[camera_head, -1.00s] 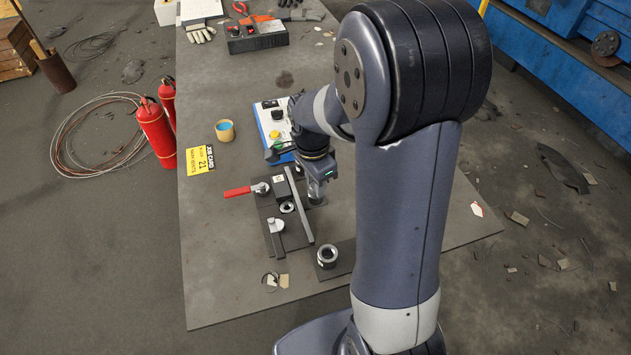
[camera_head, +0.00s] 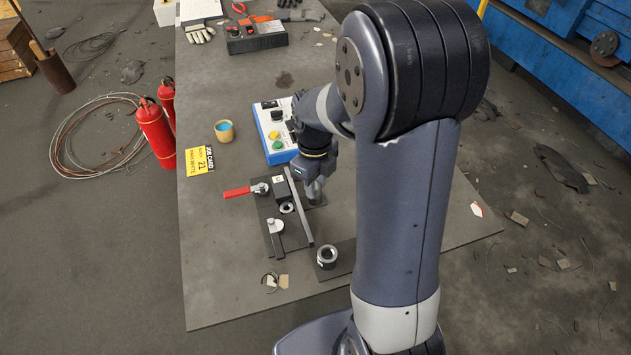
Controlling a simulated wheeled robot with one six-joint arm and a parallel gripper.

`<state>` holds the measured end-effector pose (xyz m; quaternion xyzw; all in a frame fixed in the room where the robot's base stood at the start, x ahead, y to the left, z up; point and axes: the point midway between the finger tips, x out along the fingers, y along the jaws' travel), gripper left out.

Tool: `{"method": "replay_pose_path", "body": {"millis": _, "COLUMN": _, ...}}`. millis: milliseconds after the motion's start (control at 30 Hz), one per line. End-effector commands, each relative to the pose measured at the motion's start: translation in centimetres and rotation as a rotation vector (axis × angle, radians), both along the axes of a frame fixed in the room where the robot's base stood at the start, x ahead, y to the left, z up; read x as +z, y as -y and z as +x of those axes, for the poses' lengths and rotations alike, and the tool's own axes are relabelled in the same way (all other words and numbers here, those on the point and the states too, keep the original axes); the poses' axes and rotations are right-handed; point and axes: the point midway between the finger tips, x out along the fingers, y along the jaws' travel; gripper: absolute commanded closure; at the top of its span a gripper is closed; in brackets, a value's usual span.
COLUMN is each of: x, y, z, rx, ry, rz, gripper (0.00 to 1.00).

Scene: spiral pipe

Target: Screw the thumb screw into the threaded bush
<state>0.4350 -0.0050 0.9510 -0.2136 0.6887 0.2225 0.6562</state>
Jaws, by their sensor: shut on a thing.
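My gripper (camera_head: 314,191) points down just right of the long grey bar on the dark fixture plate (camera_head: 270,226). It is shut on a small grey piece, apparently the thumb screw, mostly hidden by the fingers. The threaded bush below the gripper is not clearly visible; I cannot tell how the screw meets it. A round ring-shaped part (camera_head: 327,256) sits on a separate dark plate nearer the front. A smaller ring (camera_head: 287,207) lies on the fixture left of the bar.
A red-handled clamp (camera_head: 238,192) sticks out left of the fixture. A blue and white button box (camera_head: 270,135) stands behind it. A yellow job card (camera_head: 199,160) and a small cup (camera_head: 224,131) lie to the left. The table's front left is mostly clear.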

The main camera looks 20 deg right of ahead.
Motion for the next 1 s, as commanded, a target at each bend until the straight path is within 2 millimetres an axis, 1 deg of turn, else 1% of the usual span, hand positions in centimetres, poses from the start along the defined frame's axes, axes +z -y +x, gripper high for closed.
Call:
{"method": "replay_pose_path", "body": {"millis": 33, "x": -0.07, "y": 0.00, "z": -0.10, "rx": -0.048, "ry": -0.004, "rz": 0.001, "gripper": 1.00}}
{"method": "replay_pose_path", "body": {"millis": 133, "x": -0.08, "y": -0.01, "z": -0.10, "rx": -0.113, "ry": -0.003, "rz": 0.001, "gripper": 1.00}}
{"method": "replay_pose_path", "body": {"millis": 400, "x": -0.08, "y": -0.02, "z": -0.08, "rx": -0.134, "ry": -0.003, "rz": 0.001, "gripper": 1.00}}
{"method": "replay_pose_path", "body": {"millis": 433, "x": -0.08, "y": -0.02, "z": -0.08, "rx": -0.134, "ry": -0.003, "rz": 0.001, "gripper": 0.73}}
{"method": "replay_pose_path", "body": {"millis": 500, "x": -0.07, "y": -0.02, "z": -0.08, "rx": -0.133, "ry": -0.003, "rz": 0.001, "gripper": 0.67}}
{"method": "replay_pose_path", "body": {"millis": 733, "x": -0.03, "y": -0.01, "z": -0.04, "rx": -0.131, "ry": -0.001, "rz": 0.000, "gripper": 0.49}}
{"method": "replay_pose_path", "body": {"millis": 1000, "x": 0.24, "y": -0.01, "z": 0.02, "rx": -0.130, "ry": 0.001, "rz": 0.001, "gripper": 0.49}}
